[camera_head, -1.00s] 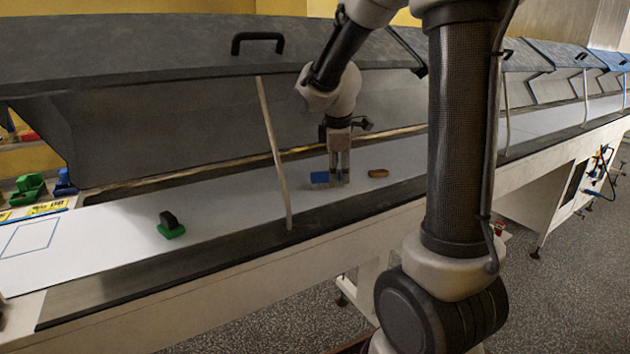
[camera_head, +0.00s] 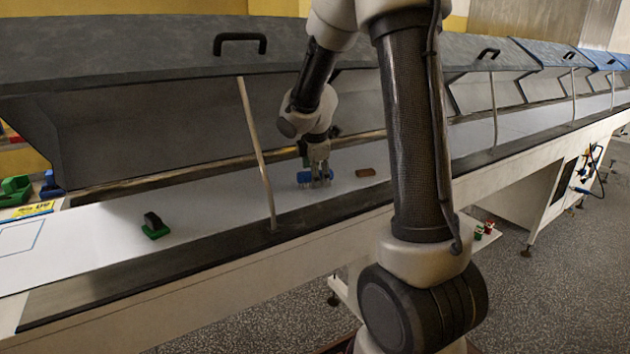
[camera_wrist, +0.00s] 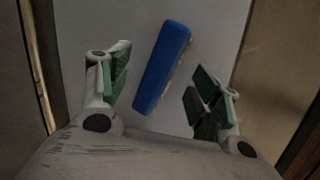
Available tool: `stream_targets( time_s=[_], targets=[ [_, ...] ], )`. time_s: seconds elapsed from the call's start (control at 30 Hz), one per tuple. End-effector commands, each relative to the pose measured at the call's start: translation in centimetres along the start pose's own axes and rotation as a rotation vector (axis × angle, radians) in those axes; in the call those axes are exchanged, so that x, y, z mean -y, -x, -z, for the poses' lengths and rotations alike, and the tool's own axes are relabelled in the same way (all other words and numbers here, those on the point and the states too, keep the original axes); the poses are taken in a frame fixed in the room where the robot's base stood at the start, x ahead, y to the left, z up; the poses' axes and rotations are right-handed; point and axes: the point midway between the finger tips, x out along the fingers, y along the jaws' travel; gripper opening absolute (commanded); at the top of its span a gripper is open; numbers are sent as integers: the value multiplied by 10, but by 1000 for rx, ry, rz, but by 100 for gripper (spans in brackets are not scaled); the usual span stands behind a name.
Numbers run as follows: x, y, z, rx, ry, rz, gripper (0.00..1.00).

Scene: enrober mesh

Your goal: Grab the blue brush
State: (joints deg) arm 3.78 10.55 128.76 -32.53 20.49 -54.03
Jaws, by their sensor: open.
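The blue brush (camera_head: 303,177) lies on the white belt, partly hidden behind my gripper (camera_head: 321,180) in the head view. In the wrist view the blue brush (camera_wrist: 162,67) is a long blue block, slightly tilted, with pale bristles along its right side. It lies between the lines of the two green-padded fingers of my gripper (camera_wrist: 160,95), nearer the left finger. The fingers are apart and nothing is held. I cannot tell how high the fingertips are above the belt.
A green block with a dark top (camera_head: 155,226) sits on the white belt (camera_head: 90,240) to the left. A brown block (camera_head: 366,172) lies right of my gripper. A thin post (camera_head: 257,155) stands at the belt's front edge, and a raised grey cover (camera_head: 130,65) hangs behind.

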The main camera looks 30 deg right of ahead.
Motion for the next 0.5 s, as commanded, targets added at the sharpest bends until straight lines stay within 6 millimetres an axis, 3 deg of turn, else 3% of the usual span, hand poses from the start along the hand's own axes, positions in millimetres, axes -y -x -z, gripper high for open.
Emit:
stream_targets(
  time_s=[0.1,0.33,0.5],
  targets=[
    [0,-10,0,-1,0,0,63],
    [0,-11,0,-1,-1,0,62],
    [0,-11,0,-1,-1,0,31]
  ],
)
